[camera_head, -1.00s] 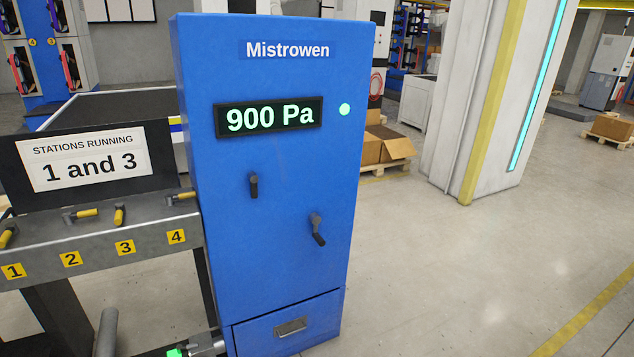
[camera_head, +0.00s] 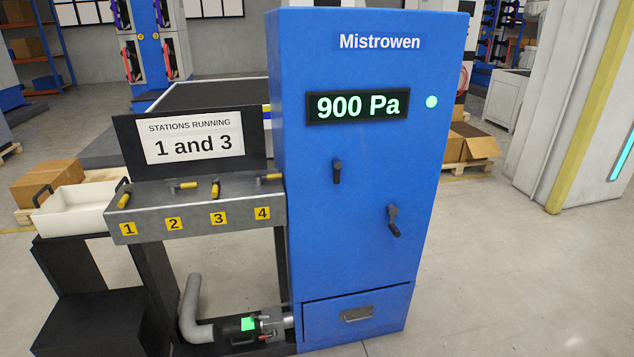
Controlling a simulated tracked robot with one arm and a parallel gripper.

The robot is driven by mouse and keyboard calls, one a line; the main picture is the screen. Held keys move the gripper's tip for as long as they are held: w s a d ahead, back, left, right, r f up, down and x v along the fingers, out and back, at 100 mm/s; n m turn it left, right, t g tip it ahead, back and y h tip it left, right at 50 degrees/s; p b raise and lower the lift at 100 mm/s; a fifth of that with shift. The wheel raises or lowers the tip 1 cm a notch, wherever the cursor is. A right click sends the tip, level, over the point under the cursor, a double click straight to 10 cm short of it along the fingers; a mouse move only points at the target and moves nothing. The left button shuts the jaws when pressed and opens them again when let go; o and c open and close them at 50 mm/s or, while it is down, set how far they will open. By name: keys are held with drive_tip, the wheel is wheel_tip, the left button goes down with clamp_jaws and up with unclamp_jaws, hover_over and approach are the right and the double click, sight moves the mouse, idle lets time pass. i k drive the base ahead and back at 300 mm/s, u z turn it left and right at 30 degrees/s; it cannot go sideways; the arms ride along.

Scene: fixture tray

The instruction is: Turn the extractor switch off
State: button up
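The blue extractor cabinet (camera_head: 370,250) labelled "Mistrowen" stands upright in the middle of the view. Its display (camera_head: 357,106) reads 900 Pa, and a round light (camera_head: 431,102) beside it glows pale green. A dark upper-left lever (camera_head: 337,171) on the front hangs about straight down. A second dark lever (camera_head: 393,221), lower right, points down and slightly right. Neither lever carries a readable label, so I cannot tell which is the extractor switch. My gripper is not in view.
A metal shelf (camera_head: 200,232) left of the cabinet carries yellow-handled valves numbered 1 to 4, under a sign (camera_head: 193,137) reading "Stations running 1 and 3". Below are a grey pipe (camera_head: 190,305) and a green-lit unit (camera_head: 248,324). A white bin (camera_head: 78,212) stands left. Floor at right is clear.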

sight(338, 164)
drive_tip(key=u, duration=0.05)
drive_tip(key=k, duration=0.65)
drive_tip(key=z, duration=0.2)
drive_tip(key=i, duration=0.8)
drive_tip(key=k, duration=0.4)
drive_tip(key=u, duration=0.35)
drive_tip(key=i, duration=1.4)
drive_tip(key=z, duration=0.35)
